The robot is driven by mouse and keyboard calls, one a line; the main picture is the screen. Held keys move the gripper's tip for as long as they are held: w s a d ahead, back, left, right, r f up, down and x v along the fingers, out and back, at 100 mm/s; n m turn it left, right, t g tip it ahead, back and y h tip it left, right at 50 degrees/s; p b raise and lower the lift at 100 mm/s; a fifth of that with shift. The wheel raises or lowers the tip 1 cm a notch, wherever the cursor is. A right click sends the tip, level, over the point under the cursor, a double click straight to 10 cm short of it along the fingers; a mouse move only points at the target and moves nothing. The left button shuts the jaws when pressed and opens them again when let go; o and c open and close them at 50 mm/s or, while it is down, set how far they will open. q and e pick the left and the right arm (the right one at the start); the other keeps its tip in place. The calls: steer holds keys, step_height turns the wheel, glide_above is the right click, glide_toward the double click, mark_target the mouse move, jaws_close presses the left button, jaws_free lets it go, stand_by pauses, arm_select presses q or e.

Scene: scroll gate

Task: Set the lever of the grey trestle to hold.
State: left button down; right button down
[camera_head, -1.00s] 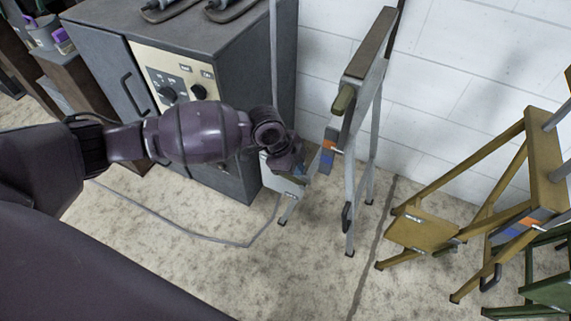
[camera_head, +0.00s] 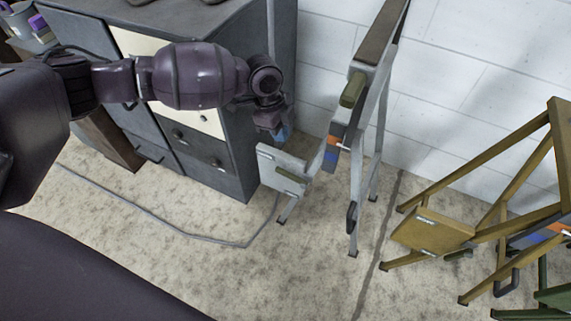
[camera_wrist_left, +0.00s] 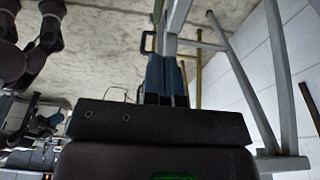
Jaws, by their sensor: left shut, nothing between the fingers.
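The grey trestle (camera_head: 366,125) stands upright by the white wall in the head view. It has a dark top, an olive grip (camera_head: 352,90) and a low grey step plate (camera_head: 280,168). An orange and blue marked plate (camera_head: 332,150) sits on its near leg, with a small pale lever (camera_head: 340,141) by the orange part; its exact setting is too small to tell. My left gripper (camera_head: 279,133) is shut and empty, left of the marked plate and above the step plate, apart from the lever. Its fingers (camera_wrist_left: 166,80) show in the left wrist view, with grey trestle legs beside them.
A dark grey cabinet (camera_head: 232,150) with knobs stands left of the trestle. A yellow trestle (camera_head: 480,225) and a green one (camera_head: 555,297) stand to the right. A cable (camera_head: 165,221) lies on the floor. Open floor lies in front of the grey trestle.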

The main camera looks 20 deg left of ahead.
mark_target(288, 173)
arm_select(q)
steer(key=shift+f, duration=0.1)
arm_select(e)
steer(key=shift+s, duration=0.1)
arm_select(q)
steer(key=b+x, duration=0.1)
steer(key=x, duration=0.3)
steer(key=b+x, duration=0.2)
steer(key=x, duration=0.2)
steer(key=a+b+x, duration=0.1)
steer(key=x, duration=0.3)
steer(key=shift+s+f+b, duration=0.15)
steer(key=shift+f+b, duration=0.2)
steer(key=shift+f, duration=0.05)
steer(key=shift+a+f, duration=0.1)
steer(key=shift+f, duration=0.45)
arm_select(e)
steer(key=shift+w+f+t, duration=0.2)
steer(key=shift+f+t, duration=0.25)
steer(key=shift+t, duration=0.25)
steer(key=shift+w+r, duration=0.1)
